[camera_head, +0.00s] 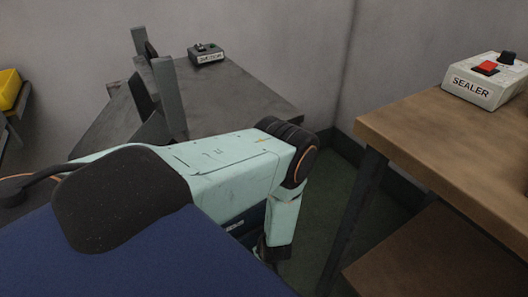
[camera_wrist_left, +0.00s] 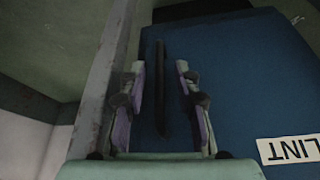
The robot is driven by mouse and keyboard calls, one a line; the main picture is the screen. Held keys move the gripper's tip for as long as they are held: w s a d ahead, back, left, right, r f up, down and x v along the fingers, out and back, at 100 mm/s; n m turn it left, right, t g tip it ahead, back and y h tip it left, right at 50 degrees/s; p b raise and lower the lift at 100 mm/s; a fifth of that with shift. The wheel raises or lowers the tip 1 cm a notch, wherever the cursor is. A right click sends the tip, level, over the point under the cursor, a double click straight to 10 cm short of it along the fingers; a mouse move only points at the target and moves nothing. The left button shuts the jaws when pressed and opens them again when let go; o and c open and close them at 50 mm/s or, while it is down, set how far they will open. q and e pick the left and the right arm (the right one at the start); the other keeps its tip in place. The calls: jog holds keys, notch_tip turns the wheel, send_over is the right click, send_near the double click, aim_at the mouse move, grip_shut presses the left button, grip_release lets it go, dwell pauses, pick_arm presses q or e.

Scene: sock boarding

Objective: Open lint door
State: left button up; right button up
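The lint door is a blue panel (camera_wrist_left: 230,80) with a white label (camera_wrist_left: 290,149) reading LINT upside down in the left wrist view. A dark upright bar handle (camera_wrist_left: 162,85) stands on it. My left gripper (camera_wrist_left: 160,80) is open, with one finger on each side of the handle; I cannot tell how near the fingertips are to the panel. In the head view my left arm reaches down and its gripper (camera_head: 270,252) is mostly hidden. A small blue part with a white mark (camera_head: 238,226) shows behind the arm. My right gripper is not in view.
A grey table (camera_head: 235,100) with a small labelled control box (camera_head: 207,55) stands behind the arm. A wooden table (camera_head: 440,145) with a white SEALER box (camera_head: 484,82) is at the right. A yellow bin (camera_head: 9,88) is at far left. Green floor (camera_head: 335,195) shows between the tables.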

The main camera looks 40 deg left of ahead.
pick_arm(q)
grip_shut()
dwell(0.8)
